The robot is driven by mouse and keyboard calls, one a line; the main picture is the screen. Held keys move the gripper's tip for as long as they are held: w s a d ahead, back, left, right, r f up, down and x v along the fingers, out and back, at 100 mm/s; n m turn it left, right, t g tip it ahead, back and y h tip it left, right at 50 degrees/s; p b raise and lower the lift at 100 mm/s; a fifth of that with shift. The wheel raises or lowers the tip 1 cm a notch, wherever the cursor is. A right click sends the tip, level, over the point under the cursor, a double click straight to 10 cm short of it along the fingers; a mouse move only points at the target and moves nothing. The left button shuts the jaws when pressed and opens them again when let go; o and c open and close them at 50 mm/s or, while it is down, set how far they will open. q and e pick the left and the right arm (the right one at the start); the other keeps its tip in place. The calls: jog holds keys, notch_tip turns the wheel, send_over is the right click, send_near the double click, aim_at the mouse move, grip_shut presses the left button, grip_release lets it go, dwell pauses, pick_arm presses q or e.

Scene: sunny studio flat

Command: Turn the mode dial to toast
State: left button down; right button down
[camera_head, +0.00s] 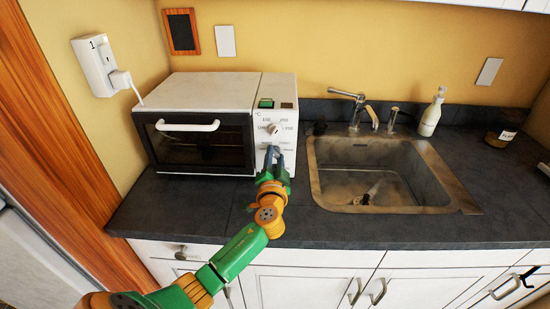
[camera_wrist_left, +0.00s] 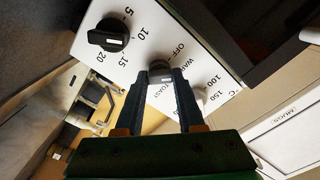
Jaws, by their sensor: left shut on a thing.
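The white toaster oven (camera_head: 210,92) stands on the dark counter, with its control panel on the right side. My left gripper (camera_head: 271,152) is in front of that panel, below a light knob (camera_head: 275,128). The fingers hide much of the dial. The labels OFF, WARM and TOAST show beside it. I cannot read its pointer. A black timer dial (camera_wrist_left: 108,34) with numbers 5 to 20 is next to it. My right gripper is not in view.
The oven door handle (camera_head: 188,126) sticks out left of the panel. A sink (camera_head: 330,190) with a faucet (camera_head: 357,102) is on the right, and a soap bottle (camera_head: 432,113) stands behind it. A plug (camera_head: 121,79) is in the wall outlet at left. The counter front (camera_head: 170,210) is clear.

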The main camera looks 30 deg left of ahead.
pick_arm(q)
jog(key=m, duration=0.3)
jog(key=shift+r+m, duration=0.1)
jog(key=shift+m, duration=0.3)
jog(key=m+p, duration=0.1)
jog(key=m, duration=0.2)
jog(key=shift+m, duration=0.3)
jog(key=m+p, duration=0.1)
jog(key=m, duration=0.2)
jog(key=shift+m, duration=0.3)
jog(key=shift+m+p, duration=0.5)
jog(key=shift+m, duration=1.4)
jog(key=shift+w+r, duration=0.1)
jog(key=c, duration=0.7)
grip_release()
jog(key=shift+c, duration=0.2)
jog(key=shift+o, duration=1.1)
jog(key=shift+a, duration=0.1)
jog(key=shift+f, duration=0.2)
